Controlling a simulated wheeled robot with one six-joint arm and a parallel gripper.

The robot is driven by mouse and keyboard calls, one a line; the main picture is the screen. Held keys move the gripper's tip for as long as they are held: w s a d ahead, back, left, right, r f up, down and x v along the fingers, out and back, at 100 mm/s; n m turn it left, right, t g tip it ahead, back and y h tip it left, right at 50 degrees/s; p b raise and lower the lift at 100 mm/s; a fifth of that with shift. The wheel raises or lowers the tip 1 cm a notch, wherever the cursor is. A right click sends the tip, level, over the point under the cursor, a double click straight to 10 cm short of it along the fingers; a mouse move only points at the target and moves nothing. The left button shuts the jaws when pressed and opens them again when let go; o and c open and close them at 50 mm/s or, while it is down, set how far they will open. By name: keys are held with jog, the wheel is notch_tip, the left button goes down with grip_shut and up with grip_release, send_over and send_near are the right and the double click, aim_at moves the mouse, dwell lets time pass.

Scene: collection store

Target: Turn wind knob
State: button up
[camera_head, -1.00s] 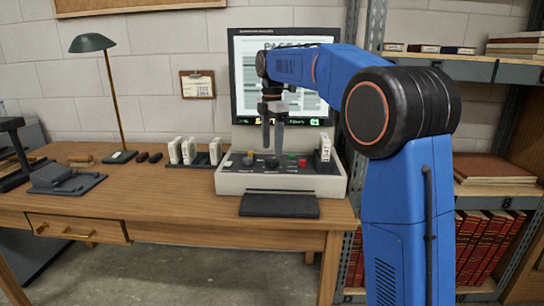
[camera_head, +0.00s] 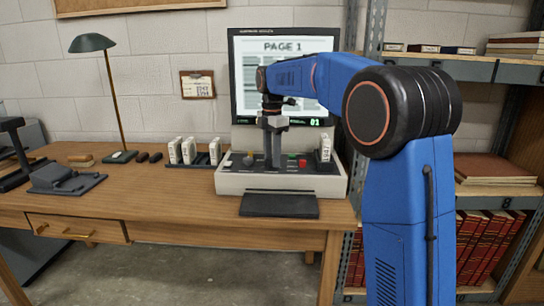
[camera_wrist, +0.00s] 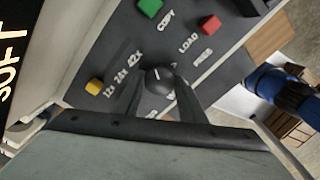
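A dark round knob (camera_wrist: 160,80) with a pale pointer line sits on the grey control panel, in the middle of the wrist view. My gripper (camera_wrist: 161,86) is down at it, one dark finger on each side of the knob. Whether the fingers press on it cannot be told. In the head view my gripper (camera_head: 273,163) points straight down at the console (camera_head: 235,185), its fingers seen nearly in line and hiding the knob. The screen (camera_head: 245,80) above shows PAGE 1 and a green 01. The knob's own label is partly hidden.
A green button (camera_wrist: 150,7), a red button (camera_wrist: 210,24) and a yellow button (camera_wrist: 94,86) surround the knob. Small white boxes (camera_head: 189,150) stand left of the console, and one (camera_head: 325,149) at its right end. A desk lamp (camera_head: 92,43) stands further left.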

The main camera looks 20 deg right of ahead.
jog(key=shift+m, duration=0.4)
jog(key=m, duration=0.6)
jog(key=shift+m, duration=0.4)
jog(key=m, duration=2.2)
